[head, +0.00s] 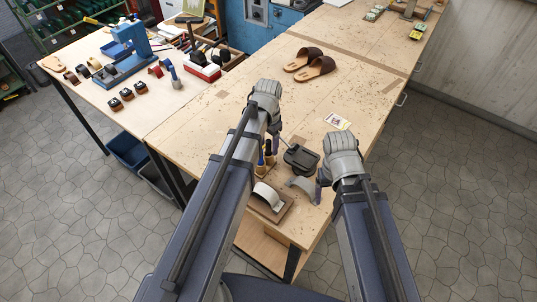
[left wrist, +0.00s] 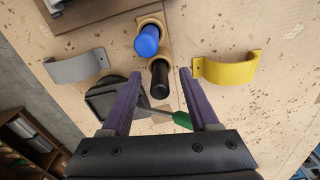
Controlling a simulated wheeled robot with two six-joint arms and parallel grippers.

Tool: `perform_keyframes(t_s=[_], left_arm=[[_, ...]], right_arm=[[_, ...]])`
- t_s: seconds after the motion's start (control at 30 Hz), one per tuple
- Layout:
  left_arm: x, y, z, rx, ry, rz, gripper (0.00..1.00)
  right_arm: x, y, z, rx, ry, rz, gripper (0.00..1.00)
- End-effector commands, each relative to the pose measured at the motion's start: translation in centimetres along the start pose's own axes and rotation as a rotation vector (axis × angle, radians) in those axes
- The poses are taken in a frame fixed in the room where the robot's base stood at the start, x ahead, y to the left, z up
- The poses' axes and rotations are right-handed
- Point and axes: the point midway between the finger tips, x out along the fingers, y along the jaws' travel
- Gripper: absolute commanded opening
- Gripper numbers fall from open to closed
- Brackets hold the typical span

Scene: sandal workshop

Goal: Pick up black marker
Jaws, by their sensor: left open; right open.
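The black marker (left wrist: 159,82) shows end-on in the left wrist view, in a tan round holder beside the blue marker (left wrist: 147,40). My left gripper (left wrist: 160,74) is open, with its purple fingers on either side of the black marker in that view; I see no contact. In the head view, my left gripper (head: 274,144) is over the near part of the bench, by the small holders. The black marker cannot be made out there. My right gripper (head: 322,184) is open and empty beside a grey arch (head: 301,186).
A dark square device (head: 301,158) sits between my grippers. A green-handled tool (left wrist: 182,119) and a yellow arch (left wrist: 227,70) lie close to my left fingers. A wooden block with a pale curved piece (head: 267,198) stands nearer. Sandals (head: 315,68) lie farther back.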

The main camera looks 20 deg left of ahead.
Motion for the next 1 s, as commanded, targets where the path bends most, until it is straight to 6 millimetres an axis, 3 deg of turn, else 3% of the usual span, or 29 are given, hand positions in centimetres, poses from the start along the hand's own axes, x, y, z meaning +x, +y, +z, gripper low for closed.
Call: perform_keyframes(t_s=[0.03, 0.1, 0.43, 0.9, 1.0], left_arm=[[1.37, 0.01, 0.00, 0.000, 0.000, 0.000, 0.61], [1.99, 0.01, -0.01, 0.000, 0.000, 0.000, 0.61], [2.08, 0.00, -0.01, 0.000, 0.000, 0.000, 0.60], [2.09, 0.00, 0.00, 0.000, 0.000, 0.000, 0.07], [2.09, 0.00, 0.00, 0.000, 0.000, 0.000, 0.00]], right_arm=[[1.36, -0.13, -0.08, -0.002, 0.000, 0.000, 0.79], [1.98, -0.18, -0.12, -0.003, 0.000, 0.001, 0.79], [2.07, -0.19, -0.12, -0.005, 0.000, 0.001, 0.79], [2.07, -0.19, -0.12, -0.005, 0.000, 0.001, 0.79], [2.07, -0.19, -0.12, -0.005, 0.000, 0.001, 0.79]])
